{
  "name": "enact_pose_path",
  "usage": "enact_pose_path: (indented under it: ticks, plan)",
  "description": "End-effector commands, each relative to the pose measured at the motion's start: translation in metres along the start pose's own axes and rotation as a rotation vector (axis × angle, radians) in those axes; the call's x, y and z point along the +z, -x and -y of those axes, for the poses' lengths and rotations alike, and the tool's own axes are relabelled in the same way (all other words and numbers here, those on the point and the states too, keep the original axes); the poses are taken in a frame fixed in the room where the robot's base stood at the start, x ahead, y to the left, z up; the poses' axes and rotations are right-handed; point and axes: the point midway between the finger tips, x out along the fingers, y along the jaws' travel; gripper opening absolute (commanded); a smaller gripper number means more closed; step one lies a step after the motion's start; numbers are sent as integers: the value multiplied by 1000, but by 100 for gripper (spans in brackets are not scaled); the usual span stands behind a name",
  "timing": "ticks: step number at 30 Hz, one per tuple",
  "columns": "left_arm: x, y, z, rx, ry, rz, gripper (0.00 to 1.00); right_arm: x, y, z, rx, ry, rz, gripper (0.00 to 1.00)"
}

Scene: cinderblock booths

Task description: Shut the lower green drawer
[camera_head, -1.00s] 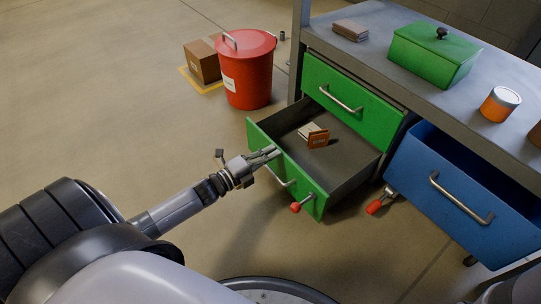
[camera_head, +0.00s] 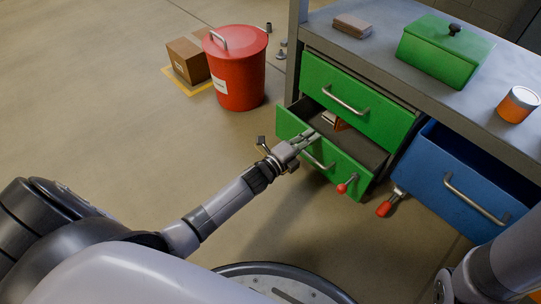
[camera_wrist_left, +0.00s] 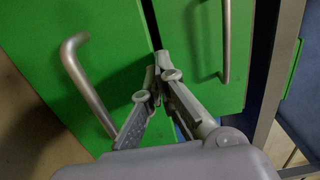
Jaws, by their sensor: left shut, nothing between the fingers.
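The lower green drawer (camera_head: 350,174) is partly open in the head view, its front standing out beyond the upper green drawer (camera_head: 355,101). Its metal handle (camera_head: 319,161) is on the front. The left wrist view shows the shut fingertips (camera_wrist_left: 158,68) beside the lower drawer's front (camera_wrist_left: 110,40), near the dark gap.
An open blue drawer (camera_head: 455,185) stands right of the green ones. Red-tipped latches (camera_head: 384,208) stick out near the drawers. A red bin (camera_head: 235,75) and a cardboard box (camera_head: 188,60) stand at the back left. The floor on the left is clear.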

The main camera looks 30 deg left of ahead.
Motion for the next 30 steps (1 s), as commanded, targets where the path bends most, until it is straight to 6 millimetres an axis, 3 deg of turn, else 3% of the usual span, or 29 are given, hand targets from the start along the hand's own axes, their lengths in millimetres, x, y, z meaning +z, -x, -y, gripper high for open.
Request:
enact_pose_path:
  ticks: [6, 12, 30]
  plan:
    - [-1, -43, -2, -3, 1, -2, 0, -10, 16, 3, -5, 6, -7, 82]
    - [-1, -64, -2, -1, 1, -1, 0, -14, 22, 4, -8, 7, -10, 82]
    - [0, -71, -1, 0, 2, -1, 0, -11, 23, 4, -7, 6, -5, 82]
